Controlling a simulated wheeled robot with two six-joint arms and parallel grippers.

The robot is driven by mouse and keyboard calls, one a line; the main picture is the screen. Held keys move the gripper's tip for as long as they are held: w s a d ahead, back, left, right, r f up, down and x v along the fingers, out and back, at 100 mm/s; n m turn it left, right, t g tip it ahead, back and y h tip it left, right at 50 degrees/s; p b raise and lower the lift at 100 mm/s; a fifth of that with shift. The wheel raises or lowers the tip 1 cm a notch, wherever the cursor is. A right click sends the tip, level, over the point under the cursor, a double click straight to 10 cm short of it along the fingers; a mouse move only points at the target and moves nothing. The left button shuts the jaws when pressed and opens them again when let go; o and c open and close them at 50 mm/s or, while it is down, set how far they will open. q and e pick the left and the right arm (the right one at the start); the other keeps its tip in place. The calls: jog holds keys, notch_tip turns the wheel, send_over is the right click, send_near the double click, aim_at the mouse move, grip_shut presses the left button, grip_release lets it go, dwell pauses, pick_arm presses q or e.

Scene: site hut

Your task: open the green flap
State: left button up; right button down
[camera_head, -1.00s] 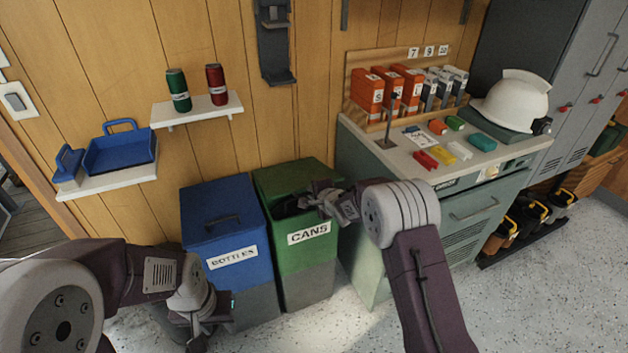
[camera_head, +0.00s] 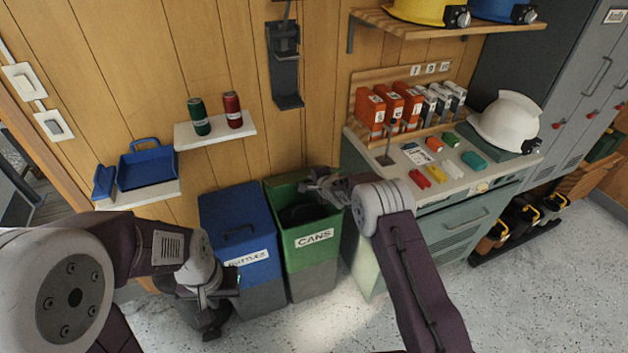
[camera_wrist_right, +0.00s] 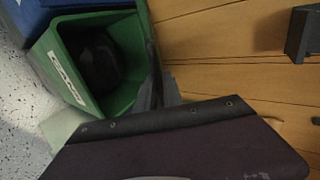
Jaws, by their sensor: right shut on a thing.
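The green bin (camera_head: 312,252), labelled CANS, stands on the floor against the wooden wall. Its green flap (camera_head: 284,188) is raised at the back, and the opening shows with a dark thing inside. In the right wrist view the open bin (camera_wrist_right: 118,88) shows at upper left, with the dark thing (camera_wrist_right: 98,62) in it and the flap (camera_wrist_right: 150,50) seen nearly edge-on. My right gripper (camera_head: 312,186) is at the raised flap and shut on it; its fingertips are small and partly hidden. My left gripper (camera_head: 208,322) hangs low before the blue bin; its jaws are unclear.
The blue BOTTLES bin (camera_head: 232,215) is shut, just left of the green one. A wall shelf (camera_head: 215,137) holds a green can (camera_head: 199,117) and a red can (camera_head: 232,110). A bench (camera_head: 440,195) with small boxes stands at right. Speckled floor is clear in front.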

jog(key=c, duration=1.5)
grip_release()
jog(key=v, duration=0.9)
jog(key=shift+b, duration=0.35)
